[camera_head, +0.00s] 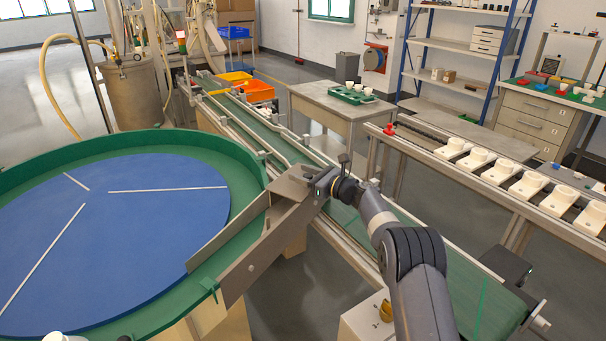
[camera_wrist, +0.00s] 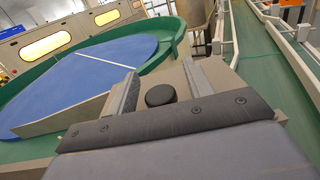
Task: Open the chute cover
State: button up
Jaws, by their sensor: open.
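The metal chute (camera_head: 250,262) slopes from the green-rimmed blue turntable down to the conveyor. Its cover (camera_head: 291,187) looks like a grey-beige plate at the chute's conveyor end. In the wrist view the plate (camera_wrist: 222,76) fills the area beyond my gripper. A round black knob (camera_wrist: 160,95) shows between my two fingers, with a gap on each side. My gripper (camera_head: 321,181) is at the cover in the head view, partly hidden by my wrist. In the wrist view my gripper (camera_wrist: 161,72) is open and holds nothing. Whether the fingers touch the plate is unclear.
The blue turntable (camera_head: 130,215) with a green rim fills the left. The green conveyor belt (camera_head: 465,285) runs beneath my arm. A bench with several white sockets (camera_head: 480,160) stands to the right, and a grey table (camera_head: 310,103) stands behind the conveyor.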

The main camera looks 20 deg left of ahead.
jog(key=shift+a, duration=0.1)
jog(key=shift+c, duration=0.2)
grip_shut()
dwell(0.4)
